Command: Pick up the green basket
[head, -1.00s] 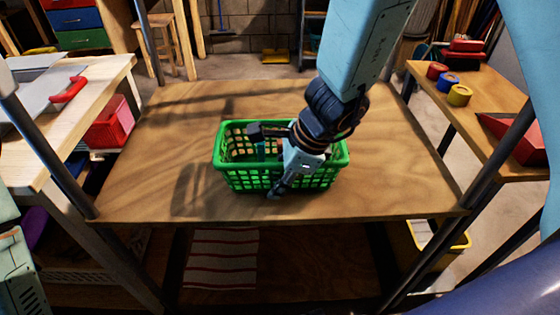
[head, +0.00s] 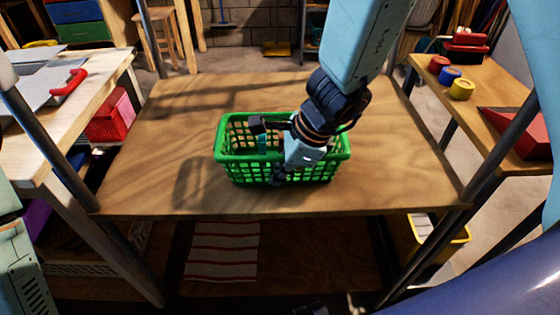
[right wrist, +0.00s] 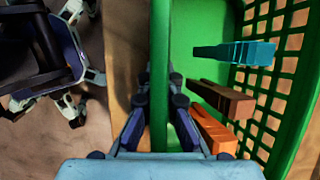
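The green basket (head: 240,172) stands upright on the wooden table (head: 150,150), near its middle. My right gripper (head: 282,166) is at the basket's front wall, with one finger inside and one outside. In the right wrist view the green rim (right wrist: 160,110) runs between the two dark fingers (right wrist: 159,85), which are drawn in against it from both sides. Teal (right wrist: 235,53), brown (right wrist: 224,97) and orange (right wrist: 212,130) pieces lie inside the basket. The arm hides part of the basket's right side. My left gripper is not visible.
A left bench (head: 110,75) holds a red-handled tool (head: 68,82). A right bench (head: 500,112) holds tape rolls (head: 462,90) and a red box (head: 515,130). Metal posts rise at the table's corners. The table is bare around the basket.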

